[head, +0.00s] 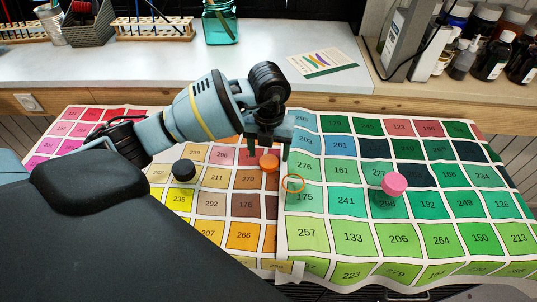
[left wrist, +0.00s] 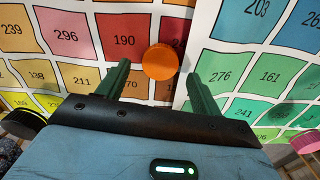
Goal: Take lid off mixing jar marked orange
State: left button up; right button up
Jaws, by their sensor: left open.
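An orange lid (head: 269,162), a small round disc, shows on the colour chart near the seam between the warm and green sheets. It also shows in the left wrist view (left wrist: 160,61). I cannot make out a jar body under it. My left gripper (head: 268,150) is open above and close to it. In the left wrist view the two fingers (left wrist: 157,72) stand apart, with the orange lid between and just beyond their tips; I see no contact. A thin orange ring (head: 293,183) shows just right of the lid. My right gripper is not in view.
A black lid (head: 184,170) is to the left and a pink lid (head: 395,184) to the right. The colour chart (head: 351,238) covers the near surface. Behind it, a white counter (head: 300,85) holds a teal jar (head: 220,22) and brush racks. Dark bottles (head: 493,58) crowd the back right.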

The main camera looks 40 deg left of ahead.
aim_at(269, 161)
pick_arm(q)
notch_tip(269, 161, up, 10)
jog(key=shift+f+p, duration=0.15)
jog(key=shift+p, duration=0.15)
dwell(0.3)
